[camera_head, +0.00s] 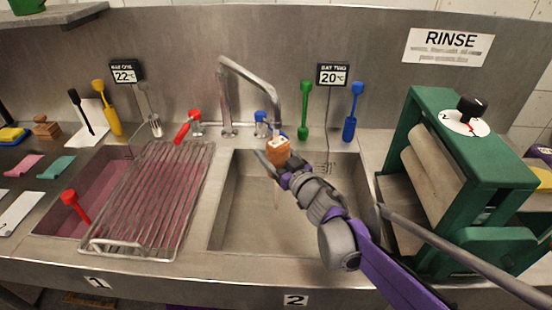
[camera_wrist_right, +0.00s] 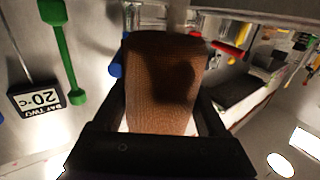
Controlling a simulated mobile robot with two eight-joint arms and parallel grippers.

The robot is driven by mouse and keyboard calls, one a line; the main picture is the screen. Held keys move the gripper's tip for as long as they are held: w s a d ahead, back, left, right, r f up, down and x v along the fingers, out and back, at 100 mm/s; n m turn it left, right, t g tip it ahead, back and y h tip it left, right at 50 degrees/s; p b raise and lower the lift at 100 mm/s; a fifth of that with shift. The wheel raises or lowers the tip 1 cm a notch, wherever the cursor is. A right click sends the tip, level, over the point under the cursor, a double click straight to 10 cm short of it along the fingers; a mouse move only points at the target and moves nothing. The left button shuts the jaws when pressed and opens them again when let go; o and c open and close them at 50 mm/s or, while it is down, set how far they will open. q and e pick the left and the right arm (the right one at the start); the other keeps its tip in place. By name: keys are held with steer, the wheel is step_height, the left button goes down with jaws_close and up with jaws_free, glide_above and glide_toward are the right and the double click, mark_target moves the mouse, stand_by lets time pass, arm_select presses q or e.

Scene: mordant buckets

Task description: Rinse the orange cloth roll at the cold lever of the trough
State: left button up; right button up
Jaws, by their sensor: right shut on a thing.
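The orange cloth roll (camera_head: 278,151) is in my right gripper (camera_head: 283,167), which is shut on it over the back of the trough basin (camera_head: 240,215). The roll is just below the end of the curved tap spout (camera_head: 277,105). The roll fills the middle of the right wrist view (camera_wrist_right: 165,85) between the two dark fingers. The blue cold lever (camera_head: 261,117) is behind the roll, partly hidden. A faint thin streak runs down below the roll; I cannot tell whether it is water. My left gripper is not in view.
The red lever (camera_head: 183,130) is left of the spout. A wire rack (camera_head: 150,200) covers part of the left basin. A green roller press (camera_head: 475,150) stands right of the trough. Green (camera_head: 304,110) and blue (camera_head: 352,110) tools stand at the back wall.

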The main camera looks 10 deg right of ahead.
steer(key=shift+s+a, duration=0.1)
steer(key=shift+a, duration=0.2)
steer(key=shift+d, duration=0.15)
steer(key=shift+d, duration=0.4)
steer(key=shift+a, duration=0.15)
steer(key=shift+a, duration=0.4)
steer(key=shift+d, duration=0.15)
steer(key=shift+d, duration=0.4)
steer(key=shift+a, duration=0.2)
